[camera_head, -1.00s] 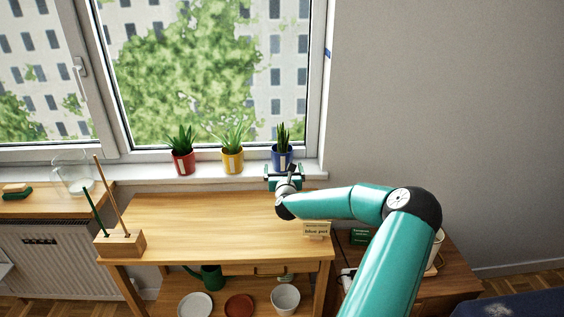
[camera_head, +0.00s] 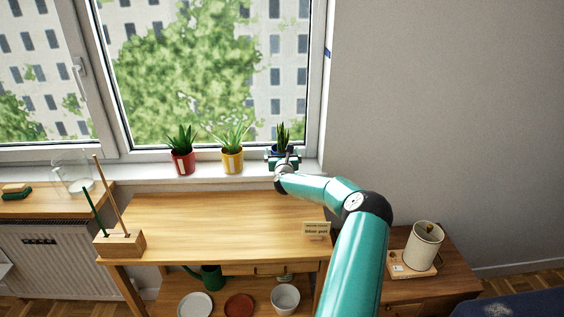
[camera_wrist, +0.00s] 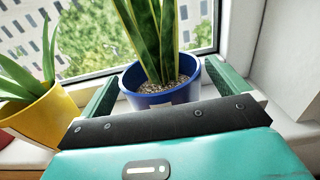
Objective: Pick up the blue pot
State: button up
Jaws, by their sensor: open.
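The blue pot (camera_wrist: 150,98) with a tall striped green plant stands upright on the windowsill, between the two fingers of my gripper (camera_wrist: 164,92) in the wrist view. The fingers are open, one on each side, and gaps seem to show between them and the pot. The pot's lower part is hidden behind the gripper body. In the head view my gripper (camera_head: 282,158) covers most of the blue pot (camera_head: 283,149); the plant shows above it.
A yellow pot (camera_head: 232,161) stands left of the blue pot, close to my left finger, with a red pot (camera_head: 183,162) further left. The window is behind. A wooden table (camera_head: 200,225) holds a small sign (camera_head: 316,230) and a block with sticks (camera_head: 119,243).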

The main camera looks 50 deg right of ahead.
jog(key=shift+x, duration=0.8)
jog(key=shift+c, duration=0.2)
jog(key=c, duration=1.1)
jog(key=shift+r, duration=0.1)
jog(key=shift+c, duration=0.6)
jog(key=shift+r, duration=0.1)
